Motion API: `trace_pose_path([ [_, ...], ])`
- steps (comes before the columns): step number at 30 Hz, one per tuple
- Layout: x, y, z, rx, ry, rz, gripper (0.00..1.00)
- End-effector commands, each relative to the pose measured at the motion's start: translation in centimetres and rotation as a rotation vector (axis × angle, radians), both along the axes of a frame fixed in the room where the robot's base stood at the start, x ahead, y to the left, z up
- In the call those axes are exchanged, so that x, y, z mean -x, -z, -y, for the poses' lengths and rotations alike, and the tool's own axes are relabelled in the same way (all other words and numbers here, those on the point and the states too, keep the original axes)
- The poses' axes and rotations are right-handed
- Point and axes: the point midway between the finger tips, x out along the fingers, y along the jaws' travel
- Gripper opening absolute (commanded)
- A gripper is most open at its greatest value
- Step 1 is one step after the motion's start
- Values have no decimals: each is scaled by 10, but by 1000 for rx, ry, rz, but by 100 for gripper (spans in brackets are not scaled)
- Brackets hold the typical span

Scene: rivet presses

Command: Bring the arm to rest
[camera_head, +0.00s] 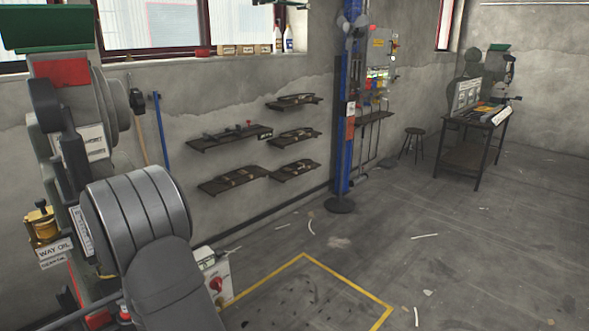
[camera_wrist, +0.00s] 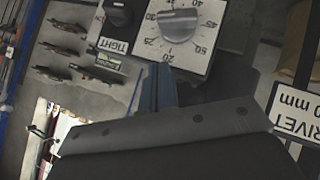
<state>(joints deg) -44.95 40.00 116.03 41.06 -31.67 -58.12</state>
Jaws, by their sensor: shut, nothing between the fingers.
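My gripper (camera_wrist: 160,88) shows in the wrist view, its narrow fingers together and empty, pointing up the picture from its dark body. The fingertips appear just below a numbered dial plate with a grey knob (camera_wrist: 178,25). Whether they touch it I cannot tell. In the head view, my arm (camera_head: 135,215) fills the lower left in front of a rivet press (camera_head: 75,100). The gripper is hidden there.
A black knob (camera_wrist: 118,14) and a "TIGHT" label (camera_wrist: 112,45) are left of the dial. A rivet plate (camera_wrist: 298,112) is at right. Wall shelves (camera_head: 230,138), a blue column (camera_head: 345,110) and a far bench (camera_head: 470,155) stand beyond open floor.

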Motion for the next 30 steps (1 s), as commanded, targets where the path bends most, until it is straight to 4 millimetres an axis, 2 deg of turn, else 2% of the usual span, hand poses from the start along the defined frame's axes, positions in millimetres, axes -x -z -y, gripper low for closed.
trace_pose_path([
  [21,63,-65,31,-2,-2,1,0],
  [30,37,-37,18,3,1,-2,0],
])
